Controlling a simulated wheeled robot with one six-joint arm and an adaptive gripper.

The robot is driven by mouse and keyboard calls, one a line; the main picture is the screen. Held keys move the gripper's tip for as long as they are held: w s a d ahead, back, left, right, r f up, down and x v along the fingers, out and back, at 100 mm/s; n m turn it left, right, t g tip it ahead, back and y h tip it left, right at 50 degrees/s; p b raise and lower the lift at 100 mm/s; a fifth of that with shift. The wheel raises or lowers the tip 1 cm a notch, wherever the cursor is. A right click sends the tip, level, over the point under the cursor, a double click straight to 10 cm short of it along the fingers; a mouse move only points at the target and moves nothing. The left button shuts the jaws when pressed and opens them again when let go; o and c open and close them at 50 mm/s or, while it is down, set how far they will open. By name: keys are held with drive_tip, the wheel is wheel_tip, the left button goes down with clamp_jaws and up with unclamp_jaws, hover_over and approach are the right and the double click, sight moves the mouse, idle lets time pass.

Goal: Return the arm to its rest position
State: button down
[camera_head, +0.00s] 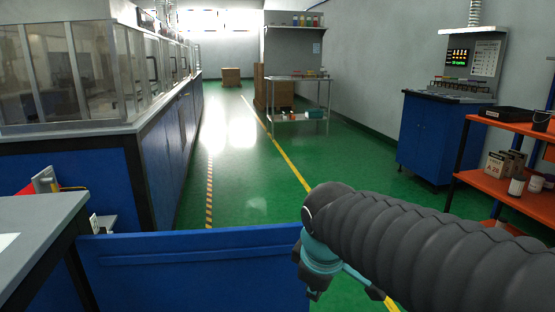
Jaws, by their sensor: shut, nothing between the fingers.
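My arm in its dark ribbed sleeve reaches in from the lower right and bends near the middle of the head view. Below the bend, a teal joint shows, with my gripper (313,292) as a small dark shape under it, partly hidden by the arm. It is shut and empty, in front of the right end of a blue panel. It touches nothing that I can make out.
The blue panel (190,265) stands close in front. A grey worktop (35,215) is at left, beside a long glazed machine (75,75). An orange shelf (515,190) and a blue cabinet (440,140) stand right. The green aisle (245,195) ahead is clear.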

drive_tip(key=s+d+f+m+t, duration=0.1)
drive_tip(key=s+d+f+m, duration=0.1)
drive_tip(key=s+d+m, duration=0.7)
drive_tip(key=s+m, duration=0.2)
drive_tip(key=shift+f+m+t, duration=0.25)
drive_tip(key=shift+m+t, duration=0.05)
drive_tip(key=shift+t, duration=0.1)
